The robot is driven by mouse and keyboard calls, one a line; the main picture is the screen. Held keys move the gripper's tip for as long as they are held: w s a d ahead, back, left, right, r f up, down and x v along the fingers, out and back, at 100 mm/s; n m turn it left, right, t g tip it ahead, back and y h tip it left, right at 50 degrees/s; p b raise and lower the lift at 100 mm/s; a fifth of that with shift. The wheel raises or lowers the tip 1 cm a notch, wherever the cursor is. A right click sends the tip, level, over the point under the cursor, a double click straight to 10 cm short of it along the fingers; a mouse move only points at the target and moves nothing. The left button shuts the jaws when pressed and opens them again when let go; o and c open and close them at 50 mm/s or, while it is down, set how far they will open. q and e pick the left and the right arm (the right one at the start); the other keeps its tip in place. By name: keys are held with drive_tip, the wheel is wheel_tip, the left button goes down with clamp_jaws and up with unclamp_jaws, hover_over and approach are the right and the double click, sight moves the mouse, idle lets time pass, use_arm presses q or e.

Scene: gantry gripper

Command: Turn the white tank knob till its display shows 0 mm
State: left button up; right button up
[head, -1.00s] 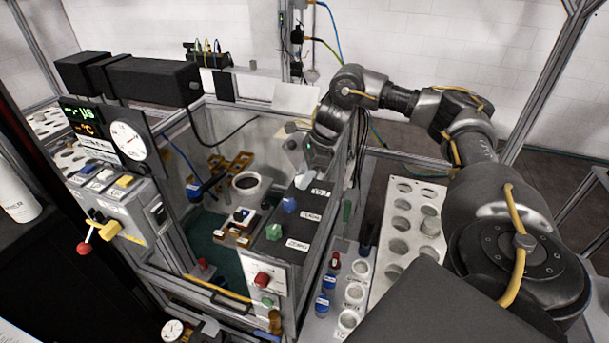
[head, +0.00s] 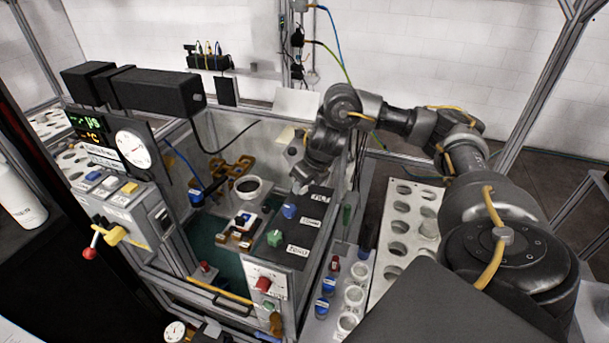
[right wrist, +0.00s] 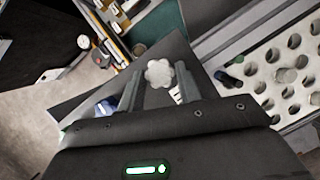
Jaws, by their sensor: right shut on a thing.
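The white knob (right wrist: 158,74), with a lobed edge, stands on a dark panel in the right wrist view, between the two fingertips. My right gripper (right wrist: 157,88) is shut on it from above. In the head view my right gripper (head: 301,184) is at the far end of the black panel (head: 305,219), and the knob is mostly hidden by it. I cannot read a mm value for the knob in either view. My left gripper is not in view.
A blue knob (head: 289,211) and a green knob (head: 274,238) stand on the same panel, close to my gripper. A holed rack (head: 398,233) is to the right. A clear-walled tank with a white cup (head: 247,187) is to the left.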

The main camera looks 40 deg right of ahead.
drive_tip(key=shift+r+m+h+p, duration=0.4)
drive_tip(key=shift+m+p, duration=0.3)
drive_tip(key=shift+m, duration=0.3)
drive_tip(key=shift+w+a+f+m+h+p, duration=0.15)
drive_tip(key=shift+m+h+p, duration=0.25)
drive_tip(key=shift+m, duration=0.5)
drive_tip(key=m, duration=0.2)
drive_tip(key=m+g+h, duration=0.1)
drive_tip(key=m, duration=0.1)
drive_tip(key=shift+w+a+h, duration=0.1)
drive_tip(key=shift+h, duration=0.2)
drive_tip(key=shift+a+f+m+g+h, duration=0.1)
drive_tip(key=shift+m+g+h, duration=0.2)
drive_tip(key=shift+m, duration=0.85)
drive_tip(key=shift+f+m+g+h, duration=0.1)
drive_tip(key=shift+m+g+h, duration=0.2)
drive_tip(key=shift+m, duration=0.85)
drive_tip(key=o, duration=1)
